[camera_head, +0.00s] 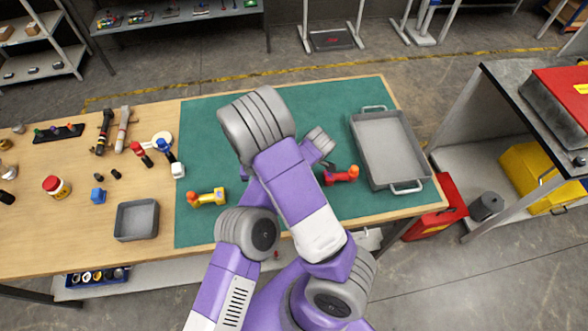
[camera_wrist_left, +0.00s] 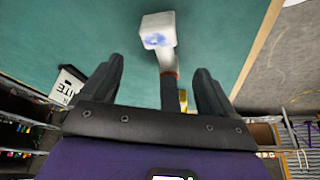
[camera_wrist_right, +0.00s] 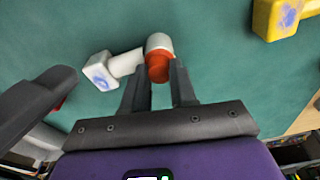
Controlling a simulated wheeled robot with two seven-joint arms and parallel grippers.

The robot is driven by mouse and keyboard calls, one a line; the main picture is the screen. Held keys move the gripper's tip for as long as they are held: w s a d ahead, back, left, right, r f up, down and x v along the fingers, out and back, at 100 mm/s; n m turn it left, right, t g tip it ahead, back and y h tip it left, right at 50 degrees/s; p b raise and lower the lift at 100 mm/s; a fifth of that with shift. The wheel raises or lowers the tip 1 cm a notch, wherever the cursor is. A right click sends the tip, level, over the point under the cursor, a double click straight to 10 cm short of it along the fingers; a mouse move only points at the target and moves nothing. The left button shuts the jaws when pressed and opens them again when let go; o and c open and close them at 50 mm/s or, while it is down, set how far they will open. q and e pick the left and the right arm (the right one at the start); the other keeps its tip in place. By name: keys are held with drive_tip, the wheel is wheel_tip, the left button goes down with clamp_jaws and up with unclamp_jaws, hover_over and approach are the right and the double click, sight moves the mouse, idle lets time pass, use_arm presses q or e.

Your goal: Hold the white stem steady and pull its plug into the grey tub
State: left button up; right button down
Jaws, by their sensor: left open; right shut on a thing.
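The white stem (camera_wrist_right: 127,62) lies across the green mat in the right wrist view, its square foot to the left. Its orange plug (camera_wrist_right: 158,69) sits at the head, between my right fingertips (camera_wrist_right: 157,86), which are shut on it. In the left wrist view the stem's foot (camera_wrist_left: 157,30) is ahead of my left gripper (camera_wrist_left: 160,70), which is open with nothing gripped. A dark finger stands between its jaws, apparently my right gripper's. In the head view my arms hide the white stem and both gripper tips. The small grey tub (camera_head: 137,220) stands empty left of the mat.
A yellow stem (camera_head: 207,197) and a red stem (camera_head: 341,175) lie on the green mat (camera_head: 205,125). A large grey tray (camera_head: 388,150) is at the mat's right. Bottles and tools lie on the wooden table left. A black-and-white label (camera_wrist_left: 68,86) shows in the left wrist view.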

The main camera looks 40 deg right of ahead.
use_arm(q)
drive_tip(key=x, duration=0.7)
drive_tip(key=shift+f, duration=0.2)
drive_tip(key=shift+c, duration=0.3)
drive_tip(key=c, duration=1.2)
use_arm(e)
drive_tip(key=shift+a, duration=0.1)
drive_tip(key=shift+s+a, duration=0.1)
drive_tip(key=shift+s, duration=0.05)
drive_tip(key=c, duration=1.5)
unclamp_jaws()
clamp_jaws()
drive_tip(key=shift+w+r, duration=0.2)
drive_tip(key=shift+r, duration=0.5)
drive_tip(key=shift+s+r, duration=0.1)
drive_tip(key=shift+r, duration=2)
